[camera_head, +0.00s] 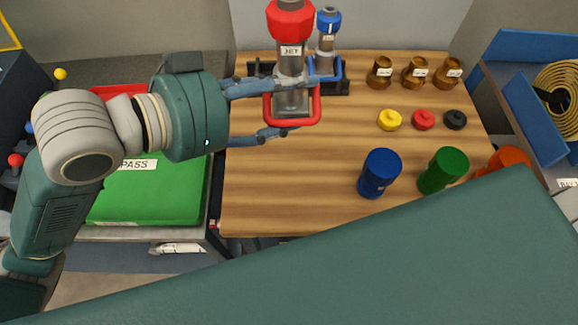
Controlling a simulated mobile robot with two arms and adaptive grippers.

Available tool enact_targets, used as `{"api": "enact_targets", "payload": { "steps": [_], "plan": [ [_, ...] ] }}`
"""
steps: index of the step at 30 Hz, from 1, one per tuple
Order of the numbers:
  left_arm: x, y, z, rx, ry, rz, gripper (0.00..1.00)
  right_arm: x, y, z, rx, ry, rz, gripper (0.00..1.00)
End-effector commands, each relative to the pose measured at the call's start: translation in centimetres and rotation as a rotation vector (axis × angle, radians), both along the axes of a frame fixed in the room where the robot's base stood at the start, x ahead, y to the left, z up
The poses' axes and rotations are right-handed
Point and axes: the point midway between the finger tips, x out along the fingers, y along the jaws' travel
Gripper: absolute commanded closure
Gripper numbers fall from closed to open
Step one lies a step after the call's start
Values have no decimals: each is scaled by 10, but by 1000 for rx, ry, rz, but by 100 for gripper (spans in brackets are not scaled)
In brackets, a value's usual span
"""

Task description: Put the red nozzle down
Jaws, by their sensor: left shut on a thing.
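The red nozzle (290,62) has a red top, a grey body with a "JET" label and a red loop handle at its lower end. It is upright over the back of the wooden table. My left gripper (306,104) comes in from the left and is shut on it, with one blue finger at the body and the other just below the loop. A black rack (258,68) is behind it, partly hidden, and a blue nozzle (327,40) stands there. I cannot tell whether the red nozzle touches the rack. My right gripper is not in view.
On the wooden table (290,190) are several brown jars (415,72), yellow, red and black knobs (423,120), and blue, green and orange cylinders (441,172). A green "PASS" tray (150,195) is at left. The table's left front is clear.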

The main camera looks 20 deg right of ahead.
Motion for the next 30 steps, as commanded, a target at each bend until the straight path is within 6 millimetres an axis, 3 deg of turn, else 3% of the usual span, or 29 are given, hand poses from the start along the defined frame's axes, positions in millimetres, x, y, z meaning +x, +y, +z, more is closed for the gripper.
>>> {"api": "enact_targets", "payload": {
  "steps": [15, 30],
  "plan": [
    [-1, 0, -119, -2, 5, 1, 95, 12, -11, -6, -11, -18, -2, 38],
    [-1, 0, -178, -2, 3, 0, 95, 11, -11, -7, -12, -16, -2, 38]
  ]
}}
